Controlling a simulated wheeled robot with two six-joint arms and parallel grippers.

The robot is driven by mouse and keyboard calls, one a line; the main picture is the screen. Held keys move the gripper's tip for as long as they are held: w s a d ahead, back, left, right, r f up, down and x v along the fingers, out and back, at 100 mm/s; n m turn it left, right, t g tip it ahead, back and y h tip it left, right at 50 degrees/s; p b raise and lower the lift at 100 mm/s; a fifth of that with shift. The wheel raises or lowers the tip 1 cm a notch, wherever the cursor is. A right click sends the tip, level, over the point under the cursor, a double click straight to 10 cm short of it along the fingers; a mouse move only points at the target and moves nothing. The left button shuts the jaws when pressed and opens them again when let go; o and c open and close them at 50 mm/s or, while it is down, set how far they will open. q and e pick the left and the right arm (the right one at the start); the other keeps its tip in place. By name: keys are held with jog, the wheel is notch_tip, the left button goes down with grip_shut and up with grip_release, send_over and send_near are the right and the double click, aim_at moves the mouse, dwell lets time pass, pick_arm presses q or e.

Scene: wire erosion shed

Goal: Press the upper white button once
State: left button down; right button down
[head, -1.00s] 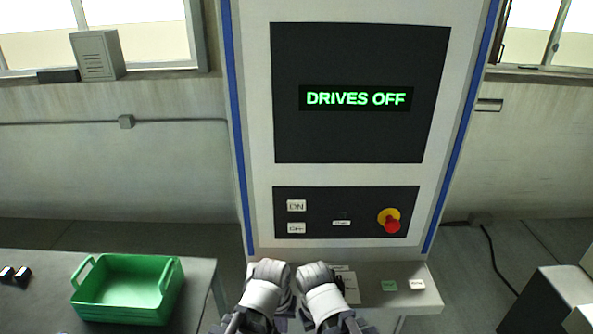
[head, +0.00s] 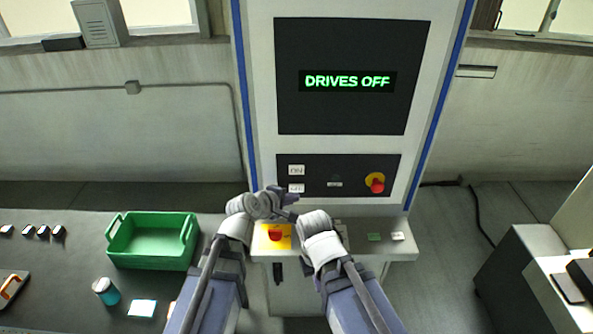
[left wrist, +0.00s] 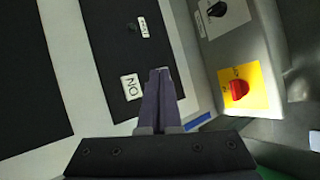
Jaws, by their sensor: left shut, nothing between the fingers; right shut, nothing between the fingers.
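The upper white button (head: 296,170), marked ON, is at the left of the dark control panel (head: 350,163). The lower white button (head: 296,188) is directly below it, partly covered by my left gripper. My left gripper (head: 291,197) is shut and empty, just below and in front of these buttons. In the left wrist view, the ON button (left wrist: 131,87) is left of the shut fingertips (left wrist: 163,72), apart from them in the picture; the lower button is not visible there. My right gripper (head: 314,214) is shut and empty, lower and further right, its fingertips mostly hidden.
The screen (head: 350,80) reads DRIVES OFF. A red emergency knob (head: 376,184) is at the panel's right. A red switch on yellow (head: 275,234) sits below the left gripper. A green crate (head: 152,262) stands on the left table.

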pick_arm(q)
send_near(299, 174)
jog(key=shift+s+d+f+x, duration=0.1)
jog(key=shift+x, duration=0.75)
jog(key=shift+s+d+f+x, duration=0.1)
jog(key=shift+s+x, duration=0.05)
jog(key=shift+x, duration=0.7)
jog(key=shift+s+d+f+x, duration=0.1)
jog(key=shift+x, duration=0.7)
dwell(0.3)
jog(key=shift+w, duration=0.4)
jog(key=shift+w, duration=0.4)
dwell(0.6)
jog(key=shift+s, duration=0.85)
